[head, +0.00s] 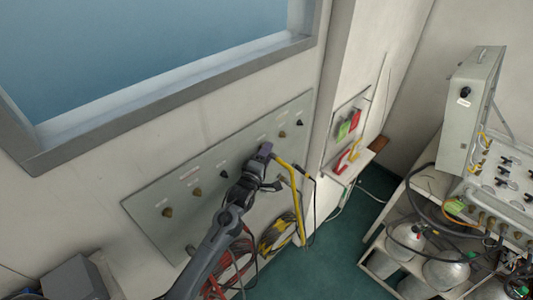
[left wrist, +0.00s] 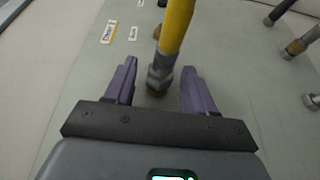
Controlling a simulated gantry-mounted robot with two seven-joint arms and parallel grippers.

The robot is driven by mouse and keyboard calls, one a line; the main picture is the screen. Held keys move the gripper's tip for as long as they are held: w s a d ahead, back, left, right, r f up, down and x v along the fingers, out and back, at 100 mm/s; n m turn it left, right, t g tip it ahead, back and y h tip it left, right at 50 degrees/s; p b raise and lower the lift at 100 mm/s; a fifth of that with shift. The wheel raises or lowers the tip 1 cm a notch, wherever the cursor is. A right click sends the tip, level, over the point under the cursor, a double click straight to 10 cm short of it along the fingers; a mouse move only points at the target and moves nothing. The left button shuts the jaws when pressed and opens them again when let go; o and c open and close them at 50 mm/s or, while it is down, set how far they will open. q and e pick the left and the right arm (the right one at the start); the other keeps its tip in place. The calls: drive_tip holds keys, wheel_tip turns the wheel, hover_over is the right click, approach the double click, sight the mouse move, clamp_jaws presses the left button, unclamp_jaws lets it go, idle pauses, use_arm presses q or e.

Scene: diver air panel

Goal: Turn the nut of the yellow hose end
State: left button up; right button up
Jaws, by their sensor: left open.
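The yellow hose (head: 297,200) hangs at the right side of the grey wall panel (head: 150,195). In the left wrist view its yellow end (left wrist: 176,28) comes down from the top to a grey metal nut (left wrist: 160,72). My left gripper (head: 264,152) is at the panel by the hose end. In the left wrist view the left gripper (left wrist: 159,66) is open, with one purple finger on each side of the nut. A gap shows on both sides. My right gripper is not in view.
Several brass and dark fittings, such as one brass fitting (head: 168,212), stick out of the panel. Coiled red hose (head: 232,262) and yellow-black hose (head: 275,235) hang below. A small shelf (head: 350,170) is to the right, and a bench with an open case (head: 470,105) stands further right.

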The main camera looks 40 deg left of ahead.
use_arm(q)
drive_tip(key=shift+w, duration=0.1)
drive_tip(key=shift+c, duration=0.3)
clamp_jaws()
drive_tip(key=shift+g, duration=0.3)
